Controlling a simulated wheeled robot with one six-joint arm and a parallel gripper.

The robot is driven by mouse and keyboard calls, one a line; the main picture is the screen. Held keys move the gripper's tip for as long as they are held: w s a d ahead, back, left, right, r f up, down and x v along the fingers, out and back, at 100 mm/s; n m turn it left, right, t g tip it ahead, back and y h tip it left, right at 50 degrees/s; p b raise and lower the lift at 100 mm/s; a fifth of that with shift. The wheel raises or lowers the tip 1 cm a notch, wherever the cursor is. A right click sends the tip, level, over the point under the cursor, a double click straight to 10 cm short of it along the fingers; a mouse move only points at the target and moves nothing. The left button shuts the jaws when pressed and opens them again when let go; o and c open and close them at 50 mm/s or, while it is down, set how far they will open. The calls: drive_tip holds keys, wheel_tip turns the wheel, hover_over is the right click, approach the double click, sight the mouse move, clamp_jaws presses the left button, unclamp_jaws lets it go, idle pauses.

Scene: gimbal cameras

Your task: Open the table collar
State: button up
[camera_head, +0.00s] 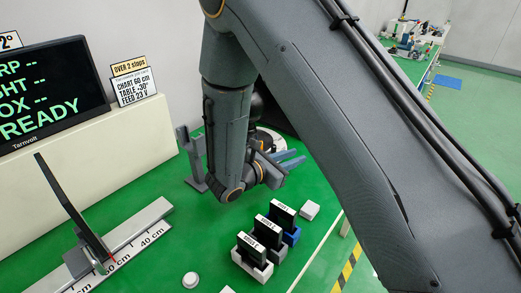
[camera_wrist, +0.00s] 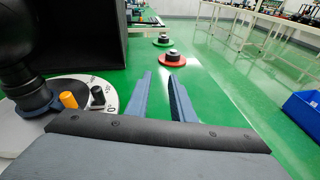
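In the wrist view a pale round table (camera_wrist: 82,88) with a marked dial edge is at the left. An orange knob (camera_wrist: 68,99) and a black knob (camera_wrist: 97,94) stand on it. A black upright part rises from a dark blue-grey base (camera_wrist: 36,103) beside them. I cannot tell which part is the collar. My gripper (camera_wrist: 160,76) is open and empty, to the right of the dial, its two blue fingers apart. In the head view my gripper (camera_head: 290,160) is partly behind my arm, near the round table (camera_head: 267,140), which is mostly hidden.
A red disc (camera_wrist: 174,63) and a green disc (camera_wrist: 163,43) lie ahead. A blue bin (camera_wrist: 304,115) is at the right. In the head view, black-topped blocks (camera_head: 265,232), a ruler rail (camera_head: 140,230) and a grey post (camera_head: 194,165) stand on green. A screen (camera_head: 45,90) reads READY.

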drive_tip(key=w+a+f+n+t+y, duration=0.1)
drive_tip(key=a+n+t, duration=0.1)
drive_tip(key=a, duration=0.2)
drive_tip(key=w+a+f+n+t+y, duration=0.1)
drive_tip(key=a+n+t, duration=0.1)
drive_tip(key=a, duration=0.2)
drive_tip(key=w+a+f+n+t+y+b, duration=0.1)
drive_tip(key=a+n+t+y, duration=0.1)
drive_tip(key=a, duration=0.3)
drive_tip(key=shift+w, duration=0.25)
drive_tip(key=shift+w+r, duration=0.1)
drive_tip(key=shift+w, duration=0.15)
drive_tip(key=p+x, duration=0.1)
drive_tip(key=x, duration=0.6)
drive_tip(key=shift+w+p, duration=0.1)
drive_tip(key=shift+p, duration=0.25)
clamp_jaws()
